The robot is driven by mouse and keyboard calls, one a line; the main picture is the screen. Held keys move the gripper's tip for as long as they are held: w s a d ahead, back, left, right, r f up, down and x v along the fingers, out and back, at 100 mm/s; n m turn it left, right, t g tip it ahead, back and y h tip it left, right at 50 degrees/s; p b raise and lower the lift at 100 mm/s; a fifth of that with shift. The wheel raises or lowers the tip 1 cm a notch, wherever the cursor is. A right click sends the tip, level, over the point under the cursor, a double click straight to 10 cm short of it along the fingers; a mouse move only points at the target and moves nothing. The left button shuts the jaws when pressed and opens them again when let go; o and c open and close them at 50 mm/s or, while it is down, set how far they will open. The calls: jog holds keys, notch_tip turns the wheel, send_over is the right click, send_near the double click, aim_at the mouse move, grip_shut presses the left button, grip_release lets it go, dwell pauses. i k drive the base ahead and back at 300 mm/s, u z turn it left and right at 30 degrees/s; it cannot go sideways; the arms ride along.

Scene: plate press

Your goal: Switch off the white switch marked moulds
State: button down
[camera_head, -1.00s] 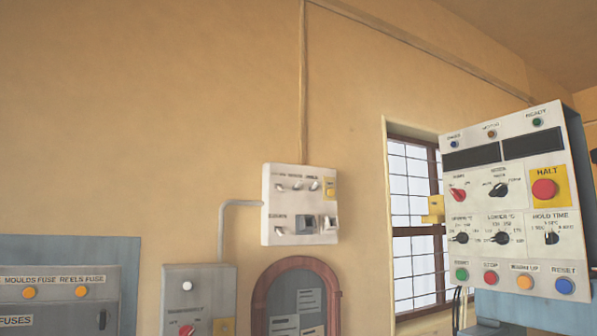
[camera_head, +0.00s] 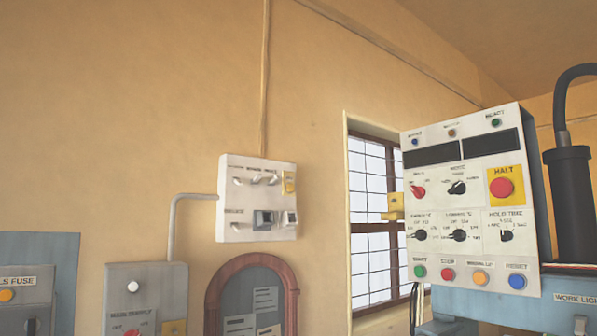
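A white switch box (camera_head: 227,205) is mounted on the wall near the middle of the view. It has a top row of small pale toggle switches (camera_head: 256,179) and a lower row with a pale toggle (camera_head: 235,226), a grey square part (camera_head: 264,219) and another pale part (camera_head: 289,218). Its small labels are too blurred to read, so I cannot tell which switch is marked moulds or how it is set. My gripper is not in view.
A control panel (camera_head: 437,190) with knobs, coloured buttons and a red HALT button stands at the right. A black cylinder (camera_head: 572,205) with a hose is beside it. Grey boxes (camera_head: 150,280) and an arched notice board (camera_head: 290,285) are below. A window (camera_head: 370,225) is behind.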

aim_at(255, 181)
jog(key=z, duration=0.05)
jog(key=i, duration=1.1)
jog(key=u, duration=0.6)
